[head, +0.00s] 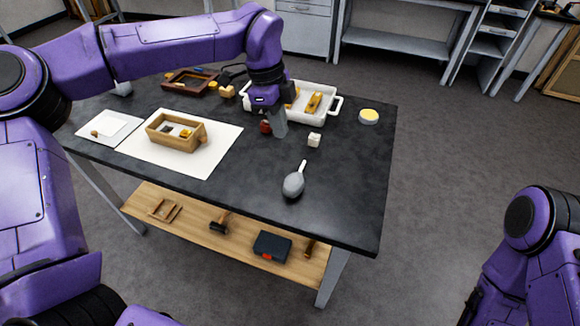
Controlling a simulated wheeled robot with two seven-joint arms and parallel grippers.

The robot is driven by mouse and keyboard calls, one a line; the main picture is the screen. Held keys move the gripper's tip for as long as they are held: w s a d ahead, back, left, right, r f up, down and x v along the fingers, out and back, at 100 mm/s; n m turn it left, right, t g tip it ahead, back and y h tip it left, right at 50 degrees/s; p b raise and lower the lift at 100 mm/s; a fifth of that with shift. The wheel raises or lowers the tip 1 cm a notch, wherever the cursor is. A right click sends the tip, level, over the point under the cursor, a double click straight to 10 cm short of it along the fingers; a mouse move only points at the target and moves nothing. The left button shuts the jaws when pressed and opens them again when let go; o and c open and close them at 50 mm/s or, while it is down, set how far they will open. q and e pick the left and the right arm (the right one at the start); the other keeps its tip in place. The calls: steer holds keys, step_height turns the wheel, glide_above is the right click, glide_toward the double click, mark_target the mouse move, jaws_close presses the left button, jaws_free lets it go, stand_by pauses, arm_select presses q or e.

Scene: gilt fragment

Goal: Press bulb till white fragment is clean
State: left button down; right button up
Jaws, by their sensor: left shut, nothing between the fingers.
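A grey bulb (293,185) with a pale narrow nozzle lies on the dark tabletop near the front edge, its nozzle pointing away from me toward a small white block. This block, which looks like the white fragment (314,140), sits on the table right of my left gripper; its surface is too small to judge for dirt. My left gripper (280,130) points down over the table, shut and empty, apart from the bulb and left of the fragment. A small dark red object (265,127) is close beside its fingers. My right gripper is out of view; only part of that arm shows.
A white tray (333,116) with yellow pieces stands behind the gripper. A wooden box (176,145) sits on a white sheet (214,157) at left. A round yellow-topped tin (369,116) is at the right. The table (345,205) is clear around the bulb.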

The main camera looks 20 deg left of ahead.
mark_target(292, 179)
arm_select(q)
steer(key=d+f+p, duration=0.1)
steer(key=f, duration=0.3)
steer(key=f+p, duration=0.1)
steer(key=f, duration=0.4)
steer(key=d+f+p, duration=0.1)
steer(key=f+p, duration=0.1)
steer(key=f, duration=0.2)
steer(key=shift+d+f, duration=0.25)
steer(key=shift+d, duration=0.05)
steer(key=shift+s+f, duration=0.1)
steer(key=shift+f, duration=0.15)
